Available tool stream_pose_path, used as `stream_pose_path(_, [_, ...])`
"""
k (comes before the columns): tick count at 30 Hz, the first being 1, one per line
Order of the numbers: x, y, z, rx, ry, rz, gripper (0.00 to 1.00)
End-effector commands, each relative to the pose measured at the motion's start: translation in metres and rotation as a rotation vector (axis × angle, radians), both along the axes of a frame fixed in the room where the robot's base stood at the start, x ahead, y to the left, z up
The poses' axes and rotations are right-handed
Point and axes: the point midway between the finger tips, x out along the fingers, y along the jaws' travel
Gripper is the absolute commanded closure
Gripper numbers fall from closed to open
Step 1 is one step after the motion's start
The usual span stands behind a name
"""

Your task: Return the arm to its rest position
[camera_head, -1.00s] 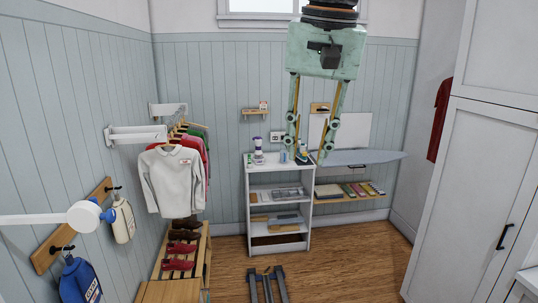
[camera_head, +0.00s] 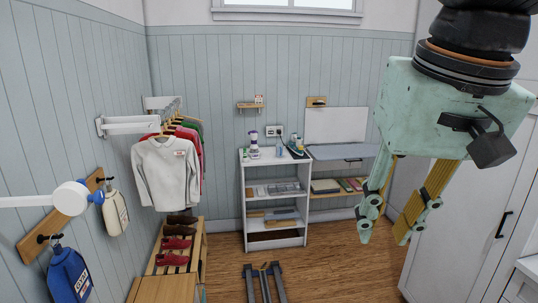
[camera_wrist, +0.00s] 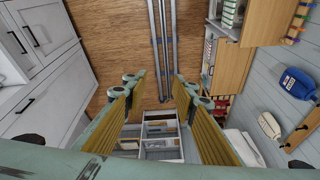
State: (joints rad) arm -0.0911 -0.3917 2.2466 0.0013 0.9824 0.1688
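My gripper (camera_head: 384,236) is at the right of the head view, large and close to the camera, hanging with its fingers pointing down. Its two fingers are spread apart, with nothing between them. In the wrist view, my gripper (camera_wrist: 155,82) also shows both yellow-padded fingers wide apart. No held object is visible in either view.
A white shelf unit (camera_head: 274,243) stands at the back wall beside an ironing board (camera_head: 345,151). Clothes (camera_head: 167,172) hang at the left above a wooden shoe rack (camera_head: 163,261). A white cabinet (camera_head: 463,221) stands at the right, behind my gripper.

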Motion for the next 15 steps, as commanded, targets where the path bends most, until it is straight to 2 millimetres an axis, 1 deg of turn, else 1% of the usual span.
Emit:
stream_pose_path(1, [-0.011, -0.004, -0.01, -0.003, -0.004, 0.002, 0.75])
stream_pose_path(3, [-0.024, -0.008, -0.021, -0.009, -0.01, 0.012, 0.75])
stream_pose_path(12, [-0.077, -0.025, -0.07, -0.034, -0.028, 0.044, 0.75])
stream_pose_path(15, [-0.092, -0.028, -0.085, -0.041, -0.033, 0.053, 0.75])
